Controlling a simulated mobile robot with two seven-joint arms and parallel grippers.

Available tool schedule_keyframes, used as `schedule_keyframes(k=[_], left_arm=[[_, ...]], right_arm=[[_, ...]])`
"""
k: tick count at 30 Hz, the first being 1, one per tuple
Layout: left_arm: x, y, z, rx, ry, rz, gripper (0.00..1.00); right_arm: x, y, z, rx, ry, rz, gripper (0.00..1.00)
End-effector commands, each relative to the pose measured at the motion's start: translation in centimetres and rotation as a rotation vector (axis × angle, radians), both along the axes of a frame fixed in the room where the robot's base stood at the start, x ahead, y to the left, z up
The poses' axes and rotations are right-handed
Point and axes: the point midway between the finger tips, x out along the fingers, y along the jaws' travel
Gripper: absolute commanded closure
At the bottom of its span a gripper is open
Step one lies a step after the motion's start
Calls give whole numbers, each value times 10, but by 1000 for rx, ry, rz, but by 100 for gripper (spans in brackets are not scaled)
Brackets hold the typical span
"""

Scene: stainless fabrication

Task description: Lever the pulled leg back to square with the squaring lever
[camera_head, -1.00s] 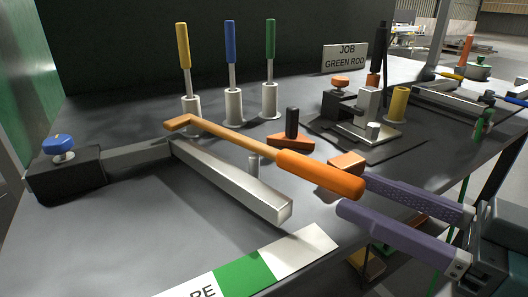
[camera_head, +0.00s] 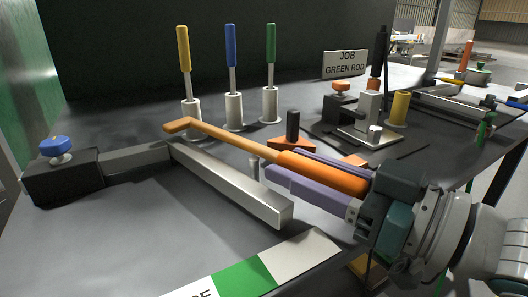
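The handle hides part of the far finger. My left gripper is not in view.
A black clamp block with a blue knob (camera_head: 58,147) holds the grey bar at left. Yellow, blue and green-handled tools stand in holders (camera_head: 234,110) behind. A sign (camera_head: 345,64) reads "JOB GREEN ROD". A fixture (camera_head: 362,125) stands right; a green-white strip (camera_head: 243,277) lies in front.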

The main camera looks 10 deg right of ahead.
Motion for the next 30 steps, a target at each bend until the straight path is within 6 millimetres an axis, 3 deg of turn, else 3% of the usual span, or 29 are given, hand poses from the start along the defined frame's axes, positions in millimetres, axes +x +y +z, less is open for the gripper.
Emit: schedule_keyframes(k=[2, 12, 30], left_arm=[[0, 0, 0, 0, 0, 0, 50], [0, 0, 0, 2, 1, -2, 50], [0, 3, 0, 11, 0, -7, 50]], right_arm=[[0, 0, 0, 0, 0, 0, 63], [0, 0, 0, 0, 0, 0, 100], [0, 0, 0, 0, 0, 0, 100]])
